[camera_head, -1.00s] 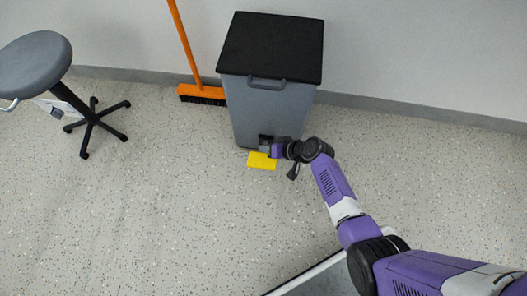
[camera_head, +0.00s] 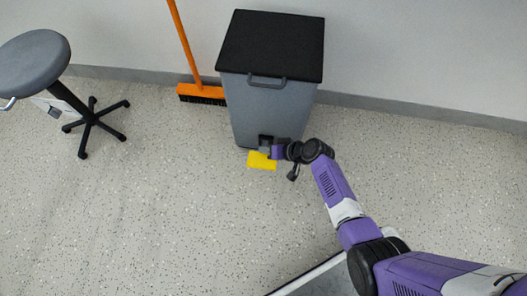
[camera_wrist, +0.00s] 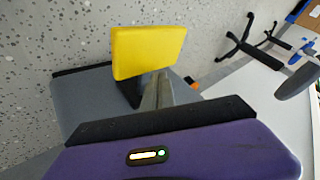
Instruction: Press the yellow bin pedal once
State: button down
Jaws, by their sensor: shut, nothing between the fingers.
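The yellow pedal (camera_head: 260,161) sticks out at the foot of the grey bin (camera_head: 270,112). The bin's black lid (camera_head: 272,45) is down. My gripper (camera_head: 265,150) is shut and empty, right at the pedal's inner edge by the bin's front. In the wrist view the pedal (camera_wrist: 148,52) stands just past the grey fingers (camera_wrist: 157,92), which overlap its lower edge. I cannot tell whether they touch it. The bin's grey side (camera_wrist: 80,97) shows at the left there.
An orange broom (camera_head: 200,92) leans on the wall left of the bin. A grey stool (camera_head: 35,58) on a black wheeled base stands further left. The speckled floor (camera_head: 130,215) in front is clear.

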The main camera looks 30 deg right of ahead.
aim_at(266, 156)
jog(key=shift+s+a+f+b, duration=0.1)
jog(key=shift+s+f+b, duration=0.1)
jog(key=shift+f+b, duration=0.35)
jog(key=shift+s+f+b, duration=0.15)
jog(key=shift+f+b, duration=0.15)
jog(key=shift+f, duration=0.35)
jog(key=shift+a+f+b, duration=0.1)
jog(key=shift+f+b, duration=0.6)
dwell(1.0)
jog(key=shift+r, duration=0.1)
jog(key=shift+s+r+p, duration=0.1)
jog(key=shift+r+p, duration=1.6)
jog(key=shift+r, duration=0.5)
jog(key=shift+w+r, duration=0.1)
jog(key=shift+w, duration=0.15)
jog(key=r+p, duration=0.4)
jog(key=r, duration=0.1)
jog(key=shift+d+p, duration=0.2)
jog(key=shift+p, duration=0.2)
